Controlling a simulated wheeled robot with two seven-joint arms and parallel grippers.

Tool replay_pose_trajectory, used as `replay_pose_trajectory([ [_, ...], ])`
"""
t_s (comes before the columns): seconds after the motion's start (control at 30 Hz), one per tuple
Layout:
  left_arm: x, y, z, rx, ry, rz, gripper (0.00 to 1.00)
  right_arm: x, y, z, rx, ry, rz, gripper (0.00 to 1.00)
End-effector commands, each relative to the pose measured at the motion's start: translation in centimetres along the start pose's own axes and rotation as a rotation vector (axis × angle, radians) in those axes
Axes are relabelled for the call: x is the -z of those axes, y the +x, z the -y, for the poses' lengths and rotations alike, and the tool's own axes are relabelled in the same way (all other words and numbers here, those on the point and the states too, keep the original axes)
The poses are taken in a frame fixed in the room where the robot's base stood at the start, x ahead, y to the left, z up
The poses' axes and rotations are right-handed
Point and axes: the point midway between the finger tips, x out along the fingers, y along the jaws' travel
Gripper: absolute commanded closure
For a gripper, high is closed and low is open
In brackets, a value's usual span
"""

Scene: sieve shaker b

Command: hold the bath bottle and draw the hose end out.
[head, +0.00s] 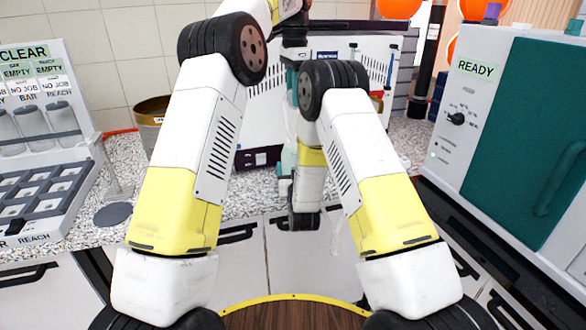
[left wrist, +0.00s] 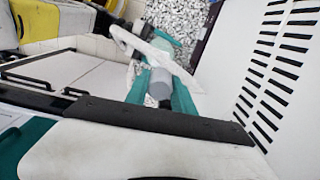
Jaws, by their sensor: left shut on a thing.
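My left gripper (head: 291,92) is high in the middle of the head view, pointing down. In the left wrist view its teal fingers (left wrist: 161,98) are closed on a small grey piece (left wrist: 160,84), which looks like the hose end. A whitish, translucent length of hose (left wrist: 172,60) runs across just beyond the fingers. The pale teal bath bottle (head: 287,160) stands on the counter below, partly hidden by my right arm. It seems to show beyond the hose in the left wrist view (left wrist: 161,36).
A white slotted machine (head: 262,125) stands behind my grippers. A teal-doored cabinet marked READY (head: 520,130) is at the right. A rack with jars (head: 45,125) and a brass-coloured pot (head: 152,112) are at the left. Speckled counter (head: 240,203) is bare in front.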

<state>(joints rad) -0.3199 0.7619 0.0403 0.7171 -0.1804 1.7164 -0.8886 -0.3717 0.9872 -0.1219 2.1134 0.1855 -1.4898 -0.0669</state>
Motion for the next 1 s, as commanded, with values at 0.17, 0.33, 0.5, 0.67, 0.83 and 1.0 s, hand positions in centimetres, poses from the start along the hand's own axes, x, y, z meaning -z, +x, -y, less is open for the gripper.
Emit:
replay_pose_trajectory([
  [0.17,0.0,0.0,0.0,0.000,0.000,0.000,1.00,0.0,0.0,0.0,0.000,0.000,0.001,1.00],
  [0.33,0.0,0.0,0.0,0.000,0.000,-0.001,1.00,0.0,0.0,0.0,0.000,0.000,0.001,1.00],
  [0.5,0.0,0.0,0.0,0.000,0.000,-0.001,1.00,0.0,0.0,0.0,0.000,0.000,0.000,0.04],
  [0.67,0.0,0.0,0.0,0.000,0.000,-0.001,1.00,0.0,0.0,0.0,0.000,0.000,0.000,0.04],
  [0.83,0.0,0.0,0.0,0.000,0.000,-0.001,1.00,-0.1,-0.4,0.0,0.000,0.000,0.002,0.04],
  [1.0,0.0,0.0,0.0,0.000,0.000,-0.001,1.00,-0.1,-2.7,0.0,0.001,0.000,0.004,0.04],
])
